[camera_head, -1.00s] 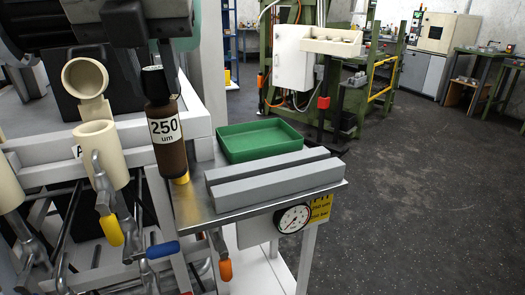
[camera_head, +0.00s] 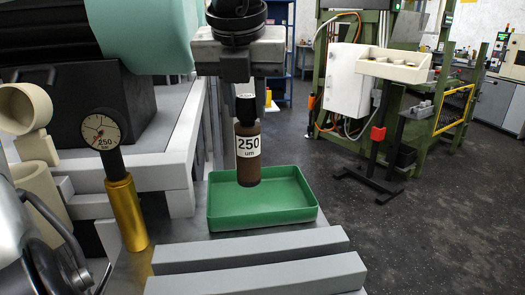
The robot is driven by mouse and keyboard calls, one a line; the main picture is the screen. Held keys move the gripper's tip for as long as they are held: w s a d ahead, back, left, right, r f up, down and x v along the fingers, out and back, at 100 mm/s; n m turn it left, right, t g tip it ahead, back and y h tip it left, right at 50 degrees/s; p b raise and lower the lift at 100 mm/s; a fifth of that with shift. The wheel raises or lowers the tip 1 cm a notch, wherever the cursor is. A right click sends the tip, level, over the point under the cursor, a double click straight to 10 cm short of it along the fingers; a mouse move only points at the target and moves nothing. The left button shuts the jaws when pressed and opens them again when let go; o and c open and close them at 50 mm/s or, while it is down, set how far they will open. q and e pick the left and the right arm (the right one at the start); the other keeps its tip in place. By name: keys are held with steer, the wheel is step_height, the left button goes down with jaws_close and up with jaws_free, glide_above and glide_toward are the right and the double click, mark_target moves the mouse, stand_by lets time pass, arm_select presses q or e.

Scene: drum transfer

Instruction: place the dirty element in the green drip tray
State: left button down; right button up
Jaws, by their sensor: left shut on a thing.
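The dirty element (camera_head: 248,167) is a dark brown cylinder with a white "250 um" label and a black top. My left gripper (camera_head: 246,97) is shut on its top and holds it upright. The element hangs over the left part of the green drip tray (camera_head: 290,205), in front of its back wall. I cannot tell whether its lower end touches the tray floor. The tray is otherwise empty and stands on the metal bench. My right gripper is not in view.
Two grey bars (camera_head: 250,250) lie in front of the tray. A gold post with a gauge (camera_head: 101,129) stands left of it. Cream housings (camera_head: 27,108) are at the far left. A green machine frame with a white box (camera_head: 343,85) is behind, with open floor right.

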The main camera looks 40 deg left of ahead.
arm_select(q)
steer(key=w+a+f, duration=0.4)
steer(key=w+f, duration=0.3)
steer(key=f, duration=0.4)
steer(key=shift+w+a, duration=0.25)
steer(key=shift+a, duration=0.1)
steer(key=c, duration=1.1)
jaws_free()
steer(key=v, duration=1.2)
steer(key=shift+r+p, duration=0.2)
steer(key=shift+p, duration=0.2)
steer(key=shift+w+r, duration=0.1)
